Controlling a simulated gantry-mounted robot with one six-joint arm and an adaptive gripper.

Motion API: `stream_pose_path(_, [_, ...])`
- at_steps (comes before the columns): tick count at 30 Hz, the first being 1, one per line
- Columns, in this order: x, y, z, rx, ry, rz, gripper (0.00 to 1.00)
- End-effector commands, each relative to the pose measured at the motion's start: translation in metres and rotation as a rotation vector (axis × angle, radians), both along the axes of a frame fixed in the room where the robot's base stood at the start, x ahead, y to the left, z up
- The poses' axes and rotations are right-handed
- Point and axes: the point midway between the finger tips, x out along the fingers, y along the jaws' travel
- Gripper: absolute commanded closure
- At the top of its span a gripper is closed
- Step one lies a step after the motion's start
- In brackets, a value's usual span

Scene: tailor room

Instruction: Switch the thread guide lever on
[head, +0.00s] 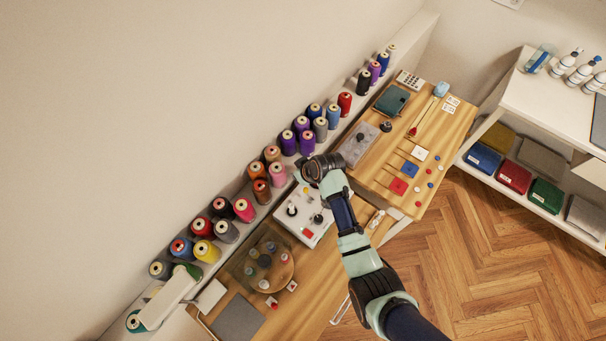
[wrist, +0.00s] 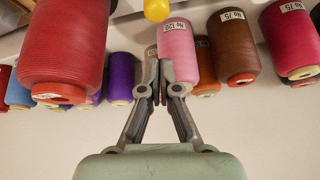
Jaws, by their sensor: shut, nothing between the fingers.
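A pale control panel (head: 302,213) lies on the wooden table below the thread spools in the head view, with a black knob (head: 292,209) and a red part (head: 308,233) on it. Which part is the thread guide lever I cannot tell. A yellow ball-shaped knob (wrist: 157,10) shows at the top edge of the wrist view, past my fingertips; what it belongs to is out of frame. My gripper (wrist: 163,95) is shut and empty, with its fingertips in front of a pink spool (wrist: 178,55). In the head view my wrist hides part of the panel's upper right.
Rows of thread spools stand on a ledge along the wall; a large red spool (wrist: 64,45) and a brown spool (wrist: 232,48) flank my fingers. A round wooden tray (head: 268,268) under a clear cover is left of the panel. A grey block (head: 358,143) is to the right.

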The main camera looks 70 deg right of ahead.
Motion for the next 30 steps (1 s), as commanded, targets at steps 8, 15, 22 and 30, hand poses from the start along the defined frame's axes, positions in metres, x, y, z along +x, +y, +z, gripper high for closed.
stream_pose_path(8, [-0.02,0.013,-0.017,0.0,0.0,-0.001,1.0])
stream_pose_path(15, [-0.028,0.018,-0.019,-0.001,-0.001,0.001,1.0])
stream_pose_path(22, [-0.028,0.018,-0.019,-0.001,-0.001,0.001,1.0])
stream_pose_path(30, [-0.032,0.018,-0.019,-0.015,-0.041,-0.002,1.0])
